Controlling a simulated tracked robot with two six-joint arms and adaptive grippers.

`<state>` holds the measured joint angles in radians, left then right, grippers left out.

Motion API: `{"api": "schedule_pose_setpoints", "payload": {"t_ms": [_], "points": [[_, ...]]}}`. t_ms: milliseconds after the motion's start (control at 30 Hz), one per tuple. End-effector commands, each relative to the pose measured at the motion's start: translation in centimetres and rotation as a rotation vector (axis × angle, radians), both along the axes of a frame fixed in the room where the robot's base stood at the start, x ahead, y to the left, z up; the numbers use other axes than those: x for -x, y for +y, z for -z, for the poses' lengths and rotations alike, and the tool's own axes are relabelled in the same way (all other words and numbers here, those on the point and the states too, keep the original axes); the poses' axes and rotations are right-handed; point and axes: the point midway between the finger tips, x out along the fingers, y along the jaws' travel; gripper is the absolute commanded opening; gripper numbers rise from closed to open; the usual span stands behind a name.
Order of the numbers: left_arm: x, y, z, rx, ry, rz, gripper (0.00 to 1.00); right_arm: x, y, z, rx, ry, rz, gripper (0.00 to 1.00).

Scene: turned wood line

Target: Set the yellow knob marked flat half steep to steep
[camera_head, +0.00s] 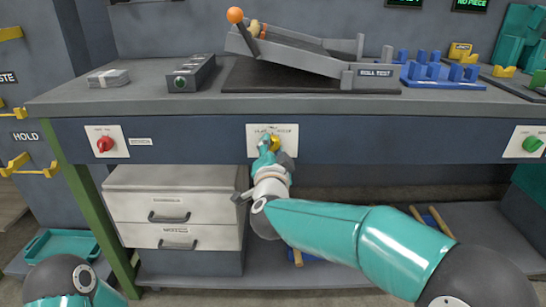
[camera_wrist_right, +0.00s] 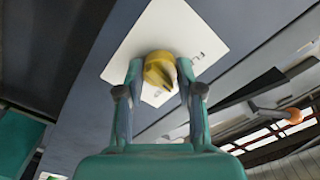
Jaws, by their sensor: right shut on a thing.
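The yellow knob (camera_head: 275,143) sits on a white plate (camera_head: 291,130) on the dark front panel of the bench. In the right wrist view the knob (camera_wrist_right: 159,70) is between my right gripper's two fingers (camera_wrist_right: 157,80), with the white plate (camera_wrist_right: 185,32) behind it. My right gripper (camera_head: 268,146) is shut on the knob and hides part of it in the head view. The plate's small lettering is too blurred to read, so I cannot tell the setting. My left arm shows at the lower left, but its gripper is out of view.
A red knob (camera_head: 105,144) is on a plate to the left, and a green knob (camera_head: 532,144) to the right. Above are a tilted ramp (camera_head: 290,55) and a blue rack (camera_head: 440,75). Beige drawers (camera_head: 172,207) stand below, left of my right arm.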

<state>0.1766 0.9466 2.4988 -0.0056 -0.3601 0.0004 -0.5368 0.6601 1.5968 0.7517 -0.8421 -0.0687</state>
Motion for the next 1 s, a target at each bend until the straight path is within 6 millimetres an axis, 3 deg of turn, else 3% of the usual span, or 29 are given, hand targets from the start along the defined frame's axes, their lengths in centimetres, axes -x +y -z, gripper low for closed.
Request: {"api": "schedule_pose_setpoints", "payload": {"t_ms": [500,1000], "points": [[0.0,0.0,3.7,0.000,0.000,0.000,0.40,-0.1,-0.3,0.3,-0.458,0.000,0.007,0.02],[0.0,0.0,4.7,0.000,0.000,0.000,0.40,-0.1,-0.4,0.2,-0.635,0.003,0.010,0.02]]}}
